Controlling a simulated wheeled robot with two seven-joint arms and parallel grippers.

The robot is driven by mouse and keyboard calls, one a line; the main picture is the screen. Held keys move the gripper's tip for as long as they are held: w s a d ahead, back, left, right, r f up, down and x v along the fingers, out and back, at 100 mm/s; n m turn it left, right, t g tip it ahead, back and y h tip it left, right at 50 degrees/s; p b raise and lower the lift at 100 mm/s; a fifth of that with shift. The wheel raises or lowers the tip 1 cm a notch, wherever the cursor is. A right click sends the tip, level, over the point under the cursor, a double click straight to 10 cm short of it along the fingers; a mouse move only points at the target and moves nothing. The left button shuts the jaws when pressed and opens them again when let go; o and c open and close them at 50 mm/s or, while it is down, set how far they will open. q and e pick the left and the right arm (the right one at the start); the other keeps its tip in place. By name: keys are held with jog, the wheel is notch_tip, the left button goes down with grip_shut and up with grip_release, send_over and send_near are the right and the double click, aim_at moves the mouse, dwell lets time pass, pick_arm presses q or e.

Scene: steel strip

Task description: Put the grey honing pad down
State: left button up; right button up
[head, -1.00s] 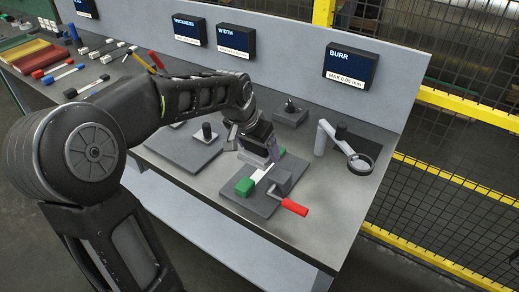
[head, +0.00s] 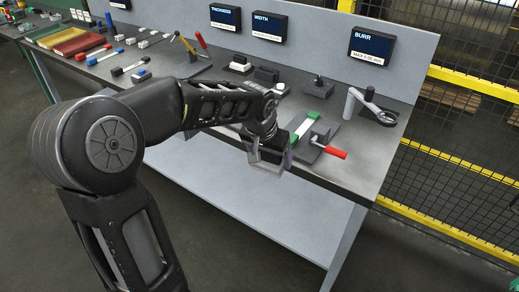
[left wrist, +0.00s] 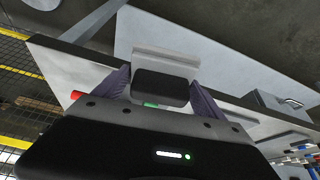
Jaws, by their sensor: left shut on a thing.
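My left gripper (head: 270,160) is shut at the table's front edge, left of the strip fixture. In the left wrist view its two purple-grey fingers (left wrist: 161,90) are closed on the grey honing pad (left wrist: 160,88), a dark grey block with a paler grey plate beside it. The pad is held clear of the bench top, with the pale lower shelf behind it in that view. In the head view the gripper mostly hides the pad. The steel strip (head: 306,125) with green ends lies on the fixture plate (head: 328,134). My right gripper is not in view.
A red-handled clamp (head: 333,152) projects toward the front of the fixture. A magnifier stand (head: 372,108) is at the right. Gauge blocks (head: 240,64) stand further back. Red and yellow trays (head: 80,42) lie far left. A lower shelf (head: 260,200) runs below the bench.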

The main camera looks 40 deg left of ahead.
pick_arm(q)
jog(key=d+f+m, duration=0.1)
jog(key=d+f, duration=0.2)
jog(key=d, duration=0.4)
jog(key=w+d+f, duration=0.1)
jog(key=d+f, duration=0.2)
jog(key=d, duration=0.4)
jog(key=shift+w+d+m+h, duration=0.2)
jog(key=shift+w+m+h, duration=0.1)
jog(key=shift+m, duration=0.1)
